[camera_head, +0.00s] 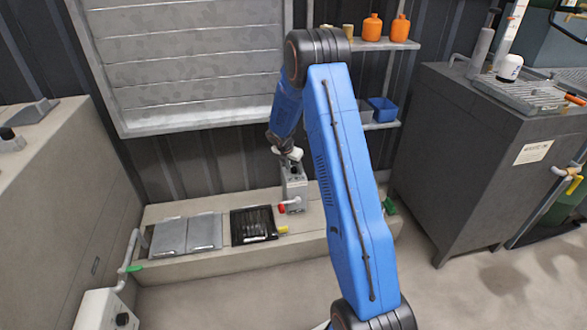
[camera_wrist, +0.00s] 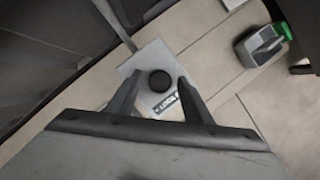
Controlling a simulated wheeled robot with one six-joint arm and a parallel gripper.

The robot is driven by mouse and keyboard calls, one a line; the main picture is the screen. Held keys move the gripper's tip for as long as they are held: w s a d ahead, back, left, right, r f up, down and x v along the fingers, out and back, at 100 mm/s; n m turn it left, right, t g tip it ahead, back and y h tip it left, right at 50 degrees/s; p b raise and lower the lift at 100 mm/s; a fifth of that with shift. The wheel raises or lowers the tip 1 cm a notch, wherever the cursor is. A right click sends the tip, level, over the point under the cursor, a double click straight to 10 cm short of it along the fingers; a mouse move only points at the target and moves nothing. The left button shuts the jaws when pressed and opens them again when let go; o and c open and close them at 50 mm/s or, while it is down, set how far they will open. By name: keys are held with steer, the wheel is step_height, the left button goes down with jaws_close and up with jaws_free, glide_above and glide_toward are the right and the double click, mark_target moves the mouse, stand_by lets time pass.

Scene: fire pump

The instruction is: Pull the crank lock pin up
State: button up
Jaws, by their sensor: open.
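The lock pin shows in the wrist view as a round black knob (camera_wrist: 160,81) on a light grey plate (camera_wrist: 150,58). A label beside it begins with "LOCK". My gripper (camera_wrist: 159,98) is open, with one finger on each side of the knob's near side. The knob lies just beyond the fingertips in the picture; I cannot tell the height gap. In the head view my gripper (camera_head: 288,155) is over the top of a small grey box (camera_head: 294,188) on the low concrete plinth.
A red-tipped handle (camera_head: 288,206) sticks out at the box's front. Grey plates (camera_head: 187,234) and a black grate (camera_head: 253,225) lie to its left. A dark cabinet (camera_head: 480,150) stands right. A shelf with orange bottles (camera_head: 372,27) is behind.

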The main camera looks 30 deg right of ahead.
mark_target(293, 169)
jaws_close()
steer(key=shift+r, duration=1.55)
jaws_free()
steer(key=v, duration=1.7)
steer(key=shift+r, duration=0.2)
